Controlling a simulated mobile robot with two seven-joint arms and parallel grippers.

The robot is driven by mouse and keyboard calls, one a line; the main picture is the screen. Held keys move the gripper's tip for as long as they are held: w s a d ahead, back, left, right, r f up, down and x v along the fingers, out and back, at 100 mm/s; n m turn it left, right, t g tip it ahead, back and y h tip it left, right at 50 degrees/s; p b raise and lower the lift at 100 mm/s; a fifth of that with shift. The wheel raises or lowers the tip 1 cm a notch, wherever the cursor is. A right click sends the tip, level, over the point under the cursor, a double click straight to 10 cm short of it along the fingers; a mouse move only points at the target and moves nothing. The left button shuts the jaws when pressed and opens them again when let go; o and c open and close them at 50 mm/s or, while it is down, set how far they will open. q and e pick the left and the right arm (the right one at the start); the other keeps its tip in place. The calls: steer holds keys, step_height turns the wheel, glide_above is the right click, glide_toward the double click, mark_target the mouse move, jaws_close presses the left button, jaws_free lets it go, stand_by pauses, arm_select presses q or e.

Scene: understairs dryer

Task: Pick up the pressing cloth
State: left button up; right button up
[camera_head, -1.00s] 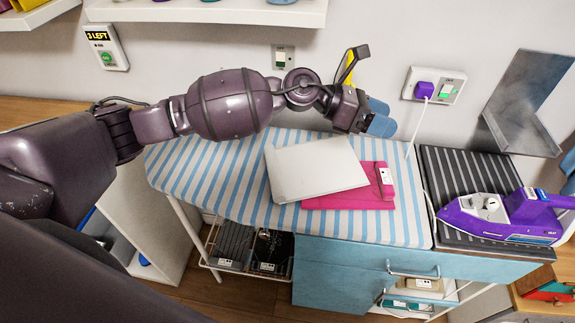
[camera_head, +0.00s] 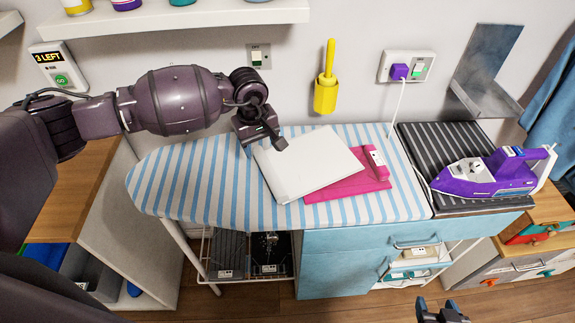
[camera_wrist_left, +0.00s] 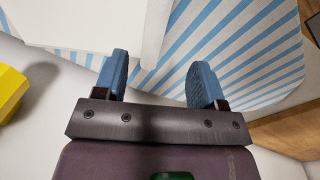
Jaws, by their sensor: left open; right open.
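A flat white sheet (camera_head: 308,170) lies at an angle on top of a pink folded piece (camera_head: 345,190) with a small label, on the blue-and-white striped ironing board (camera_head: 200,185). I cannot tell for sure which of the two is the pressing cloth. My left gripper (camera_head: 264,140) is above the board's back edge, at the white sheet's upper left corner; its fingers are mostly hidden there. In the left wrist view its blue fingers (camera_wrist_left: 160,80) are apart and empty, with a white surface and stripes beyond. My right gripper (camera_head: 443,312) is open at the bottom edge, away from the board.
A purple iron (camera_head: 492,172) rests on a dark ribbed mat (camera_head: 440,150) at the right. A yellow holder (camera_head: 326,96) and a socket with a purple plug (camera_head: 405,68) are on the wall behind. A shelf (camera_head: 180,22) overhangs at the upper left.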

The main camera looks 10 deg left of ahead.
mark_target(269, 170)
arm_select(q)
steer(key=f, duration=0.6)
steer(key=shift+w+d+f, duration=0.1)
steer(key=shift+w+d, duration=0.05)
steer(key=shift+d, duration=0.2)
steer(key=shift+w+d+f, duration=0.1)
steer(key=shift+d+f, duration=0.05)
steer(key=shift+f, duration=1)
steer(key=shift+w+d+f, duration=0.1)
steer(key=shift+d+f, duration=0.05)
steer(key=shift+f, duration=0.95)
steer(key=shift+c, duration=0.3)
steer(key=c, duration=1)
steer(key=shift+r, duration=0.15)
